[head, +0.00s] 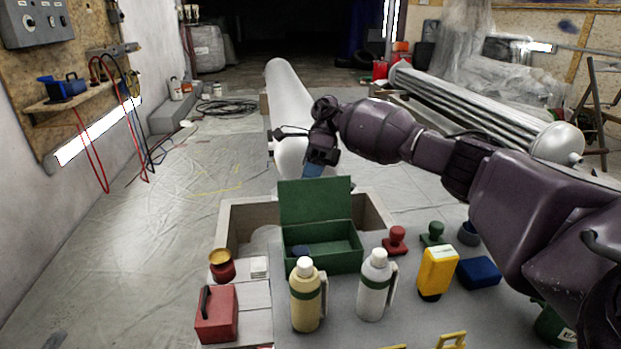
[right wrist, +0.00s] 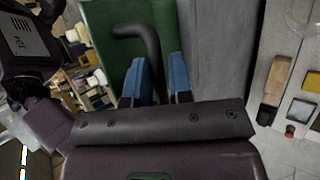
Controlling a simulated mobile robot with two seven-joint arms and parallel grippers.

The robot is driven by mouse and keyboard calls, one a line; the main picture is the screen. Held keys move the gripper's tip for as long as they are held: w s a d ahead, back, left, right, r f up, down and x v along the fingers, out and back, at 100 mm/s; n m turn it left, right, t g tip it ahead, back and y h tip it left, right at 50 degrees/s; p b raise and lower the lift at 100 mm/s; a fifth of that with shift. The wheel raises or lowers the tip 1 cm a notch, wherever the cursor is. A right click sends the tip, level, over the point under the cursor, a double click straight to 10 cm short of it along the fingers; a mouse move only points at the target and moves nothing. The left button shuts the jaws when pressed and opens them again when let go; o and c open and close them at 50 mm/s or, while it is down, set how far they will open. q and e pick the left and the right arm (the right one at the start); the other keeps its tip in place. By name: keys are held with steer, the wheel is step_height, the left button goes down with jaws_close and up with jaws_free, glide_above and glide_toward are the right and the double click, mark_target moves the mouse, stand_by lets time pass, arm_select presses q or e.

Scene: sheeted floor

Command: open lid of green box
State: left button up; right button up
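A green box (head: 348,262) stands on the grey table, and its lid (head: 316,201) is raised, standing nearly upright at the back edge. The box's interior is visible from above. My right gripper (head: 313,168) is behind the top of the lid, its blue fingers partly hidden by it. In the right wrist view, the blue fingers (right wrist: 160,82) are close together around a black curved handle (right wrist: 150,42) by the green lid surface. My left gripper is not in view.
In front of the box stand a beige bottle (head: 307,300) and a white bottle (head: 373,290). A red box (head: 216,315) is at left; a yellow container (head: 436,272), blue block (head: 479,272) and red stamp (head: 397,241) are at right. A cardboard box (head: 236,224) sits behind.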

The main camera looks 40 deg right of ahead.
steer(key=o, duration=0.4)
steer(key=shift+w+d+f, duration=0.2)
steer(key=shift+w+f, duration=0.1)
steer(key=shift+f, duration=0.3)
steer(key=shift+s+r, duration=0.1)
steer(key=shift+r, duration=0.05)
steer(key=shift+a, duration=0.1)
steer(key=shift+r, duration=0.1)
steer(key=v, duration=1)
steer(key=shift+d+r+b, duration=0.2)
steer(key=shift+d+b, duration=0.1)
steer(key=shift+b, duration=0.15)
